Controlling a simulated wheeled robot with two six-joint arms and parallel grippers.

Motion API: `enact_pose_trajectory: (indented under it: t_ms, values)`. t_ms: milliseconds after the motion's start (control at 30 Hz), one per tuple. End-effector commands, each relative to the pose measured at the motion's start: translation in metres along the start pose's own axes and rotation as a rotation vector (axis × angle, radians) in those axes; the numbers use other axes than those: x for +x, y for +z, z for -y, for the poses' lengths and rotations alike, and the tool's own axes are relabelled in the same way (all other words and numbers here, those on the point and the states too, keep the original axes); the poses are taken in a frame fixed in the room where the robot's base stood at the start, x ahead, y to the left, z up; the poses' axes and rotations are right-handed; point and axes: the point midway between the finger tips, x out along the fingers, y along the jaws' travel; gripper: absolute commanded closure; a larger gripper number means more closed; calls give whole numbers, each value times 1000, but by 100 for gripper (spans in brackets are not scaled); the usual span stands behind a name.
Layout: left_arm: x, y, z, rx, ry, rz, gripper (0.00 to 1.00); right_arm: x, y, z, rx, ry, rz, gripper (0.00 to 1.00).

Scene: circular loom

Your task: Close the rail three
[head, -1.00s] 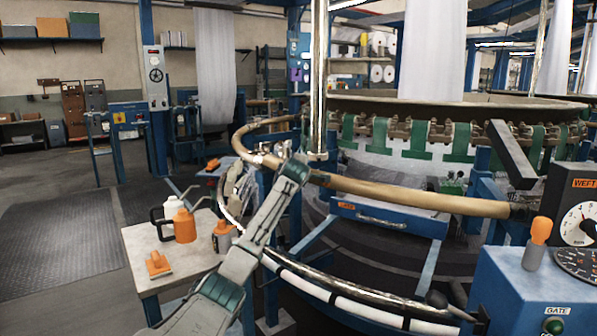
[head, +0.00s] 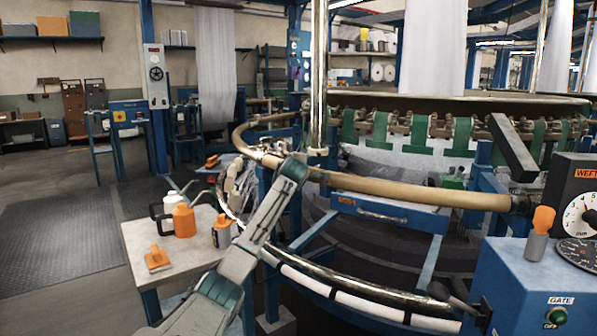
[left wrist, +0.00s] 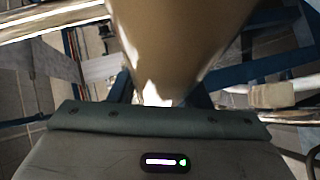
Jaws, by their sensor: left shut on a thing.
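A tan curved rail (head: 420,193) runs in front of the round loom (head: 450,105), from the middle to the dark fitting at right. Another tan curved stretch (head: 243,139) bends away at left; I cannot tell which part is rail three. My left gripper (head: 300,166) is at the rail where these stretches come near each other, by the chrome upright post (head: 319,80). It is shut on the tan rail, but its fingertips are mostly hidden. In the left wrist view the tan rail (left wrist: 180,35) fills the upper middle, very close. My right gripper is not in view.
A lower chrome rail with white sleeves (head: 365,306) curves below. A small table (head: 190,259) holds bottles and an orange tool at left. A blue control box (head: 515,295) with a gauge stands at right. The floor at far left is clear.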

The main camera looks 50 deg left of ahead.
Motion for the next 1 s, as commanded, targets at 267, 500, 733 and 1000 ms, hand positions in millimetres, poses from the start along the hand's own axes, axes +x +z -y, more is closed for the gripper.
enact_pose_trajectory:
  t_ms: [267,500,733,1000]
  values:
    - [4,5,14,2,-27,5,35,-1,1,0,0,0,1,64]
    - [3,4,10,3,-21,3,35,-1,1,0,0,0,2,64]
    - [2,3,8,3,-18,1,35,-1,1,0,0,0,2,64]
    - [-17,2,8,6,-15,0,35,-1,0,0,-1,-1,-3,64]
